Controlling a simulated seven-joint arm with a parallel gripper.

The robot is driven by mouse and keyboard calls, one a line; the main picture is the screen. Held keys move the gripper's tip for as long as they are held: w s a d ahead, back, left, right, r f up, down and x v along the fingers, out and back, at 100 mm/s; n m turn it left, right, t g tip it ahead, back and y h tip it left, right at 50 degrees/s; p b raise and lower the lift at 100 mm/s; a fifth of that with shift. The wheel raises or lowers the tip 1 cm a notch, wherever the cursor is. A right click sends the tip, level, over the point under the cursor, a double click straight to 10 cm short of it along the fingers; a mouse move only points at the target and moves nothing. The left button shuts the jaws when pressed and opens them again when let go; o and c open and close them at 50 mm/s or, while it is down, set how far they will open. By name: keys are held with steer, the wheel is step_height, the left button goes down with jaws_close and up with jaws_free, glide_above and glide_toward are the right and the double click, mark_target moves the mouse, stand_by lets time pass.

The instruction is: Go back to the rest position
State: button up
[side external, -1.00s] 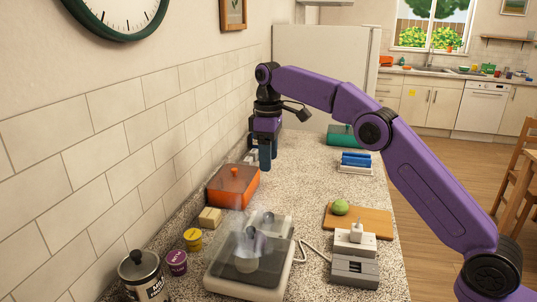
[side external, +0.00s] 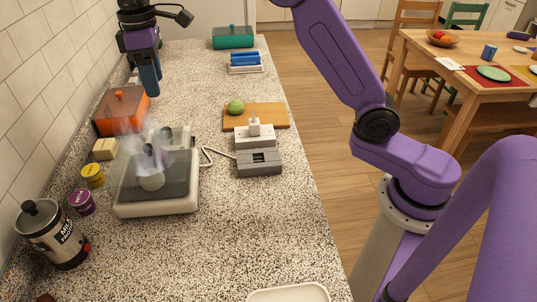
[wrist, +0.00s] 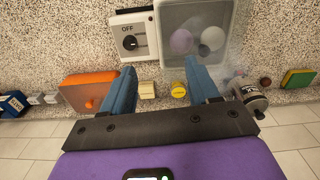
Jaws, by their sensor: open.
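My gripper (side external: 150,85) hangs in the air over the counter, near the orange lidded box (side external: 122,110). In the wrist view my gripper (wrist: 162,82) has its two blue fingers spread apart, with nothing held between them. The orange box shows at the left there (wrist: 90,92). A cream block (wrist: 148,89) and a yellow can (wrist: 178,89) lie below, in the gap between the fingers. In the side view the fingers overlap.
A steaming appliance (side external: 158,205) stands mid-counter, with a grey device (side external: 260,162) right of it. A milk frother can (side external: 52,235) and purple tub (side external: 82,202) stand at the left. A green fruit (side external: 236,106) is on a wooden board (side external: 275,115). The front counter is mostly clear.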

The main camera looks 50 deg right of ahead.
steer(key=s+d+f+n, duration=0.1)
steer(key=s+d+f, duration=0.1)
steer(key=s, duration=0.7)
steer(key=s+d+f, duration=0.1)
steer(key=s+d, duration=0.1)
steer(key=s, duration=0.7)
steer(key=s+d+f+n, duration=0.1)
steer(key=s+d+f, duration=0.15)
steer(key=s, duration=0.65)
steer(key=s+d+f, duration=0.4)
steer(key=s+d, duration=0.4)
steer(key=s, duration=0.2)
steer(key=shift+s+n, duration=0.2)
steer(key=shift+n, duration=0.1)
